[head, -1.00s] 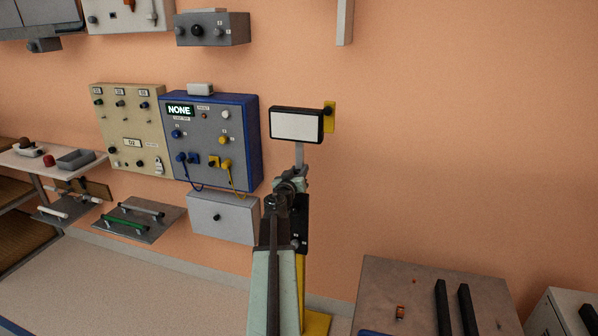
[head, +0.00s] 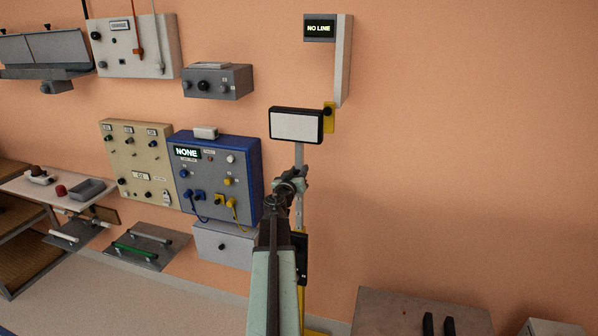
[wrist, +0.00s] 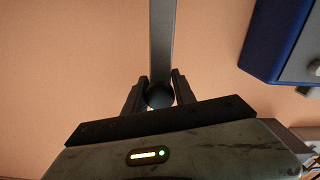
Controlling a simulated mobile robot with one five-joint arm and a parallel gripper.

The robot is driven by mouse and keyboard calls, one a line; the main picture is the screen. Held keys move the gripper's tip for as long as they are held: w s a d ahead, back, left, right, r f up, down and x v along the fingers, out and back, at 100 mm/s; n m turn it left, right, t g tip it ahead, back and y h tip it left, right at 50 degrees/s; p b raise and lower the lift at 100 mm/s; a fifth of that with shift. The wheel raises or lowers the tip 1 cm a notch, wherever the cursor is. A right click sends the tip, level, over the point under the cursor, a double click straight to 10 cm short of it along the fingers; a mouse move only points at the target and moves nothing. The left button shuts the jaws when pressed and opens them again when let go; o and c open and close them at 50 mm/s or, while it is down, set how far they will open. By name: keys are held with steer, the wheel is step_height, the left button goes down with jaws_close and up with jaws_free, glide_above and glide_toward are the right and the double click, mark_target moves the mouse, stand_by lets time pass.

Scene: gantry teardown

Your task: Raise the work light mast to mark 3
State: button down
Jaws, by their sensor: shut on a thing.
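The work light (head: 296,125), a white panel in a black frame, sits on top of a thin grey mast (head: 299,155) in front of the orange wall. A yellow plate with a dark knob (head: 329,117) shows at the panel's right edge. My gripper (head: 292,180) is at the mast below the panel, with my arm hiding much of the mast's lower part. In the wrist view my gripper (wrist: 159,97) is shut on a dark round knob (wrist: 159,95) on the mast (wrist: 162,40). I cannot read any mark on the mast.
A blue-edged panel (head: 217,170) reading NONE hangs close left of the mast, with a grey box (head: 225,246) below it. A display (head: 319,28) reading NO LINE is above the light. A table (head: 390,310) stands at lower right. The wall to the right is bare.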

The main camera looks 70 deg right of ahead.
steer(key=c, duration=1.1)
jaws_free()
steer(key=shift+o, duration=0.2)
steer(key=shift+a, duration=0.15)
steer(key=a, duration=0.7)
steer(key=shift+s+a, duration=0.2)
steer(key=shift+a, duration=0.05)
